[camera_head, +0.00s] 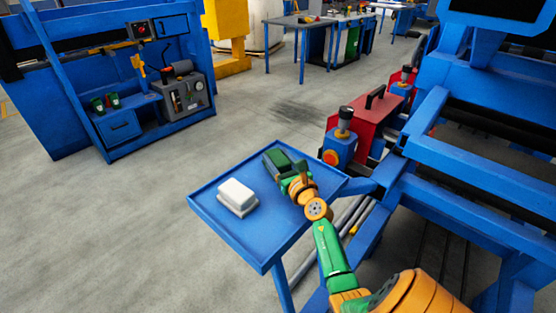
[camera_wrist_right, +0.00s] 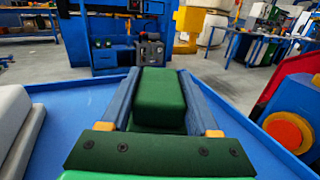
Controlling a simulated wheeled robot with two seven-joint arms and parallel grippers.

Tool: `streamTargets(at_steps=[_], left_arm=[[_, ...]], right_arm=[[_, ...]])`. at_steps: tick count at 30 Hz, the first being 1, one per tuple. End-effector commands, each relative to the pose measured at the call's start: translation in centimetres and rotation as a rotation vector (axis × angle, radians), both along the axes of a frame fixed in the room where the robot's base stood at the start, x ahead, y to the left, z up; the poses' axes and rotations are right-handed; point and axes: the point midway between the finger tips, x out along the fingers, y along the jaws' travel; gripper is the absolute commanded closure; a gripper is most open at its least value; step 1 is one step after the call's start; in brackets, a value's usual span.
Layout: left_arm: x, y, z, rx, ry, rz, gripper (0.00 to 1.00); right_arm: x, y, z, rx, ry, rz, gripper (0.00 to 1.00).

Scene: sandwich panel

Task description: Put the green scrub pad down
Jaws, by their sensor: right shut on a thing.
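The green scrub pad (camera_head: 276,158) is a dark green block over the far part of the blue tray (camera_head: 213,213). My right gripper (camera_head: 292,176) is shut on it. In the right wrist view the green pad (camera_wrist_right: 160,92) sits between the two blue-grey fingers of my right gripper (camera_wrist_right: 160,80), one along each side. Its underside is hidden, so I cannot tell whether it touches the tray or hangs just above it. My left gripper is not in view.
A white block on a pale base (camera_head: 237,194) stands on the tray, left of the pad. The tray has a raised rim. A blue machine frame (camera_head: 480,150) and a red housing (camera_head: 355,125) stand to the right.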

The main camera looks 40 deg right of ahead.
Motion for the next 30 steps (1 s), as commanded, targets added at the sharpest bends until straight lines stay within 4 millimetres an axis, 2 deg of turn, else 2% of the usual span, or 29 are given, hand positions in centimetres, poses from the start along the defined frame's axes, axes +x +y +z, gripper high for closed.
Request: streamTargets(at_steps=[1, 2, 4, 5, 14, 16, 23, 30], left_arm=[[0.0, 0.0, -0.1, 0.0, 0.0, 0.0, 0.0], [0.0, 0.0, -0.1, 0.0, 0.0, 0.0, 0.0], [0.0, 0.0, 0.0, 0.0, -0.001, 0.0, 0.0], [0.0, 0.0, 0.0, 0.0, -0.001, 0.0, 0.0], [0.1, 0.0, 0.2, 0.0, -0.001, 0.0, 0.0], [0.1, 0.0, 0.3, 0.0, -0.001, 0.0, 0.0], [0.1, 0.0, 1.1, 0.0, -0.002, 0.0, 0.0], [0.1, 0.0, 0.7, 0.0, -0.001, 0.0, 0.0]], right_arm=[[0.0, 0.0, -0.2, 0.0, 0.0, 0.0, 1.0], [0.0, 0.0, -0.1, 0.0, 0.0, 0.0, 0.3], [0.0, 0.0, 0.0, 0.0, 0.0, 0.0, 0.11], [0.0, 0.0, 0.0, 0.0, 0.0, 0.0, 0.08], [0.0, 0.0, 0.3, 0.001, -0.001, 0.0, 0.08], [-0.6, 0.2, 0.2, 0.0, 0.0, 0.0, 0.08], [-5.0, 1.6, 0.2, 0.0, 0.003, 0.0, 0.08], [-9.5, 3.0, 0.0, 0.0, 0.001, -0.001, 0.08]])
